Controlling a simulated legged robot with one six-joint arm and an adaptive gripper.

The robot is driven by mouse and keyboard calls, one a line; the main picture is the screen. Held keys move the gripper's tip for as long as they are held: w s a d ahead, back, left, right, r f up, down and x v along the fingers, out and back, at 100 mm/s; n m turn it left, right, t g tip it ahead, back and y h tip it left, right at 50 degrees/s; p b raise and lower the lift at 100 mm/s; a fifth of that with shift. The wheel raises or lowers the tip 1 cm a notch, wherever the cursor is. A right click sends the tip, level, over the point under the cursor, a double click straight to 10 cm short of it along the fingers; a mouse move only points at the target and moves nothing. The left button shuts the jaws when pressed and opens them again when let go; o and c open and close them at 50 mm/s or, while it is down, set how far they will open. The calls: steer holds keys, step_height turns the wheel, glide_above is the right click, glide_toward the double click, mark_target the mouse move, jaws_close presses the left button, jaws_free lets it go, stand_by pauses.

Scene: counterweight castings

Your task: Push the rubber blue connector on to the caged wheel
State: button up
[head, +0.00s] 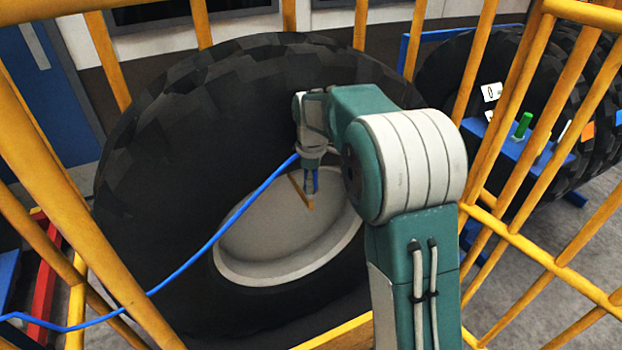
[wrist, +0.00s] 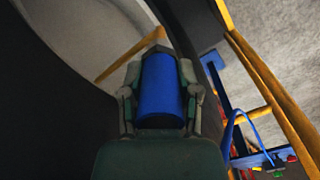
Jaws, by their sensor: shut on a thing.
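The caged wheel is a large black tyre (head: 165,190) with a pale grey rim (head: 285,235), standing inside a yellow cage. My gripper (head: 311,184) is in front of the rim's upper part in the head view. It is shut on the blue connector (wrist: 160,90), a smooth blue cylinder between the two fingers in the wrist view. In the head view only a sliver of blue shows at the fingers. A blue hose (head: 220,232) runs from the gripper down to the left.
Yellow cage bars (head: 100,230) surround the wheel. A thin yellow bar (wrist: 124,58) lies across the rim close to the fingertips. More tyres (head: 475,75) and a blue stand (head: 535,150) with a green peg (head: 523,125) are outside the cage at right. Grey floor shows there.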

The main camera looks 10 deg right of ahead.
steer(key=shift+f, duration=0.3)
steer(key=o, duration=1)
steer(key=shift+o, duration=0.2)
step_height(320, 180, up, 12)
steer(key=shift+f, duration=0.1)
